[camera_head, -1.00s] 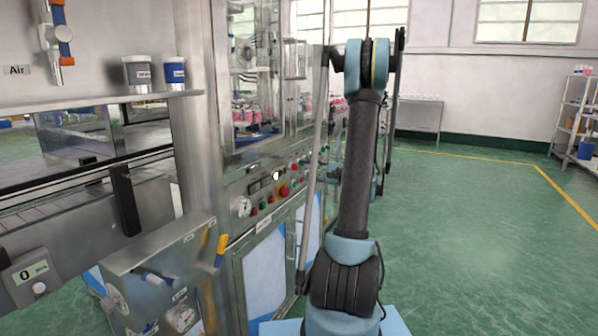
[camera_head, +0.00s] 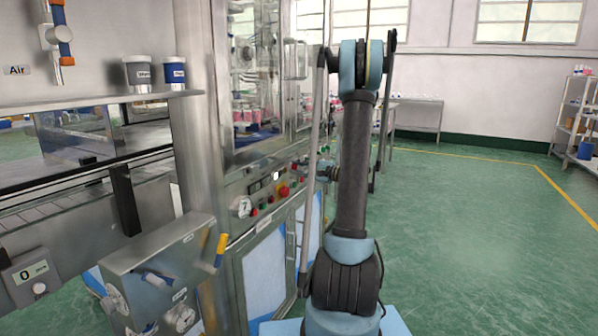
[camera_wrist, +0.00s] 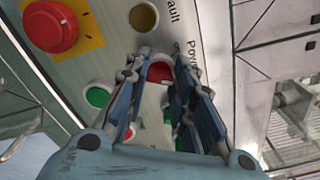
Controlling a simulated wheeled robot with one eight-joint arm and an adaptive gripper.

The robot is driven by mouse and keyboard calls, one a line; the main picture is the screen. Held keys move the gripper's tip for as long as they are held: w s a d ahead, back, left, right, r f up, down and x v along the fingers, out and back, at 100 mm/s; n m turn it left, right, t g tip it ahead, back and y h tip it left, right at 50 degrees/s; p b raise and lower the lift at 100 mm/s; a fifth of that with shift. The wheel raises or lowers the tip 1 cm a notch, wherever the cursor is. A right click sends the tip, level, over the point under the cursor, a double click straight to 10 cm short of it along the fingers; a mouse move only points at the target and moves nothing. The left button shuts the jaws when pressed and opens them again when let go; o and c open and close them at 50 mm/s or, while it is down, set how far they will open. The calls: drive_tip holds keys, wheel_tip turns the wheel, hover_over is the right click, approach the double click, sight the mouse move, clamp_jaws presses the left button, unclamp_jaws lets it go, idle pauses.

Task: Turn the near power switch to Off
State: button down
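The near power switch cannot be told for sure. In the wrist view a red round part (camera_wrist: 160,73) sits between my fingertips, beside a label that reads "Power" (camera_wrist: 193,62), partly covered by my gripper. My gripper (camera_wrist: 162,62) is open, its two fingers apart on either side of the red part. Whether they touch it cannot be told. A green part shows between the fingers, lower down. In the head view my gripper (camera_head: 326,172) is small and partly hidden by my arm, close to the machine's control panel (camera_head: 262,205).
A red mushroom button (camera_wrist: 50,27) on a yellow plate, an amber lamp (camera_wrist: 143,17) by the "Fault" label and a green button (camera_wrist: 98,96) are close to my fingers. A yellow-handled lever (camera_head: 221,249) stands out at the left. The green floor on the right is clear.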

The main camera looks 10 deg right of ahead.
drive_tip(key=shift+n, duration=0.3)
drive_tip(key=shift+a+f+n, duration=0.1)
drive_tip(key=shift+f+n, duration=0.05)
drive_tip(key=shift+n, duration=5.45)
